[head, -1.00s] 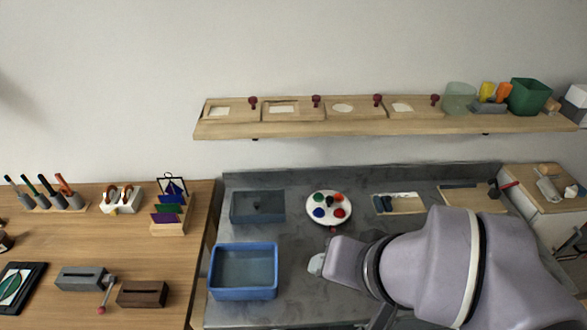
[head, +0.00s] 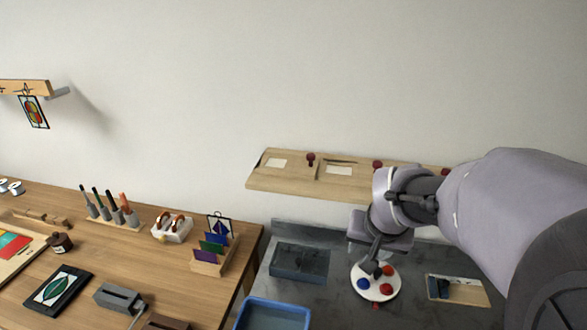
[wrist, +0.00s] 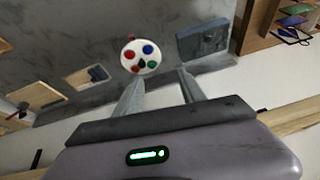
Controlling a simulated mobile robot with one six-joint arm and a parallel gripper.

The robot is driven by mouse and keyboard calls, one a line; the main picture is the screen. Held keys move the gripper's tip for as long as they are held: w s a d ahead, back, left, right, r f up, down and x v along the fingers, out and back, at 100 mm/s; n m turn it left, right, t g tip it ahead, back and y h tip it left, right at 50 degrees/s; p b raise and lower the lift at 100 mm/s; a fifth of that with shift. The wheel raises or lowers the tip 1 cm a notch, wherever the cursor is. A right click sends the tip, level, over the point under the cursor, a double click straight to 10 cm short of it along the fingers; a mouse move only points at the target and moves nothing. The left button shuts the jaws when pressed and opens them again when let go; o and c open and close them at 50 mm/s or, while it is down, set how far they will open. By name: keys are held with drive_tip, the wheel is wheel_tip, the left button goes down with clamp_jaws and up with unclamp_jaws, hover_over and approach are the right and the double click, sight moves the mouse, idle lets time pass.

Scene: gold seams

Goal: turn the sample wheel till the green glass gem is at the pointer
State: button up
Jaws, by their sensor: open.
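The sample wheel (head: 375,294) is a round white disc on the grey bench; it also shows in the wrist view (wrist: 139,45). It carries a blue gem (wrist: 147,49), two red gems and the green glass gem (wrist: 152,65). The green gem lies on the side nearer the wall; in the head view my gripper hides it. A small dark red piece at the wheel's near edge (head: 376,305) looks like the pointer. My gripper (wrist: 160,77) is open and empty. Its fingers point down over the wheel's far side; whether they touch it I cannot tell.
A dark blue-grey tray (head: 300,275) stands left of the wheel, and a blue bin (head: 274,317) is nearer. A wooden board (head: 465,290) lies to the right. The wall shelf (head: 290,182) runs behind and above my gripper.

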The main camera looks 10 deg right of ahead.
approach(378, 270)
drive_tip(key=shift+g+h, duration=0.3)
drive_tip(key=shift+h, duration=0.1)
drive_tip(key=b+x, duration=0.4)
drive_tip(key=x, duration=0.1)
drive_tip(key=b+x, duration=0.2)
drive_tip(key=x, duration=0.1)
drive_tip(key=shift+w+a+f, duration=0.25)
drive_tip(key=shift+w+a, duration=0.05)
drive_tip(key=shift+a, duration=0.05)
drive_tip(key=shift+c, duration=0.2)
clamp_jaws()
